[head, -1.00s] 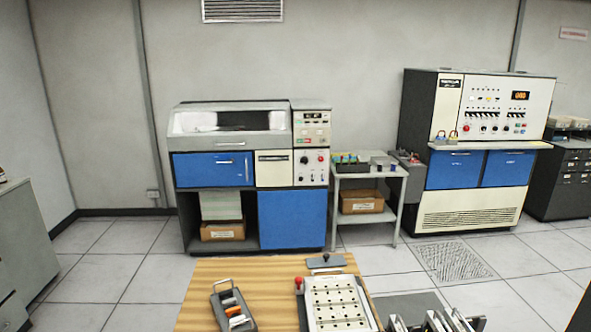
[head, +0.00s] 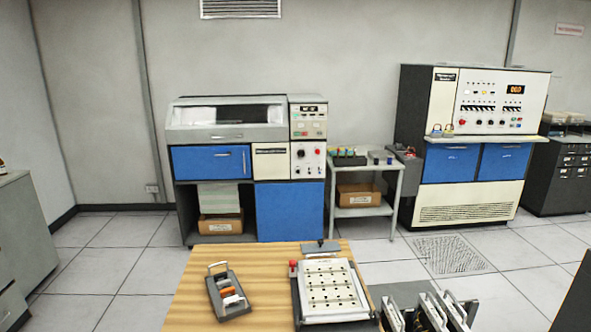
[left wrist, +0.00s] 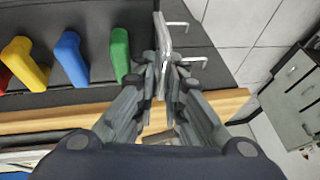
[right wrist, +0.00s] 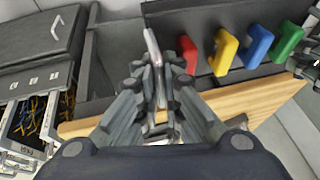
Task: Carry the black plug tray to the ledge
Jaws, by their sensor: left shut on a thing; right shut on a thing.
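The black plug tray (left wrist: 92,98) carries upright red, yellow, blue and green plugs; it also shows in the right wrist view (right wrist: 242,76). My left gripper (left wrist: 165,62) is shut on a thin upright grip at the tray's end beside the green plug (left wrist: 120,52). My right gripper (right wrist: 155,62) is shut on a similar grip at the other end, beside the red plug (right wrist: 188,52). Wood shows past the tray in both wrist views; I cannot tell whether the tray touches it. Neither gripper shows in the head view. A ledge with padlocks (head: 450,131) runs along the right console.
A wooden table (head: 180,300) stands in front, holding a small dark tray (head: 230,296) and a white punched board (head: 330,290). Card racks (head: 430,312) stand to its right. A trolley (head: 362,211) stands between two machines. Tiled floor lies clear beyond the table.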

